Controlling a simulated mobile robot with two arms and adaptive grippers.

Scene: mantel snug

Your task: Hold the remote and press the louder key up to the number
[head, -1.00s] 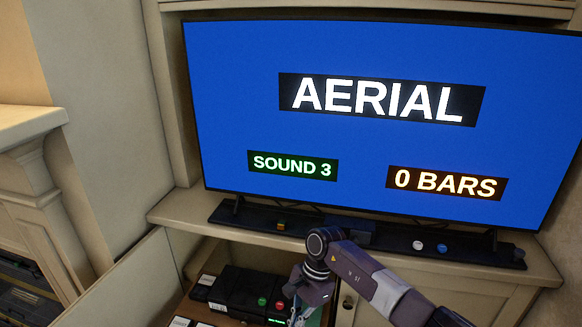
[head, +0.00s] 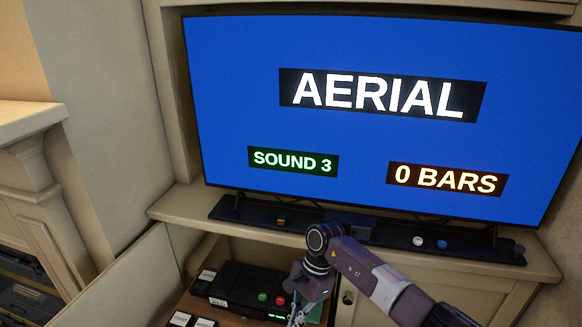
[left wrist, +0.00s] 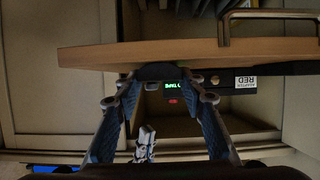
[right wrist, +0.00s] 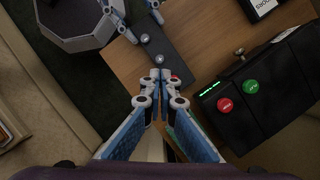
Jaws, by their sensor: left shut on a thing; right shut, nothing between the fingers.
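The television (head: 380,60) reads AERIAL, SOUND 3 and 0 BARS.
A black box (head: 240,286) with red and green buttons and a green display sits on a wooden shelf below the television. Small labelled black boxes (head: 205,278) lie beside it. A dark bar (head: 265,216) runs along the ledge under the screen.

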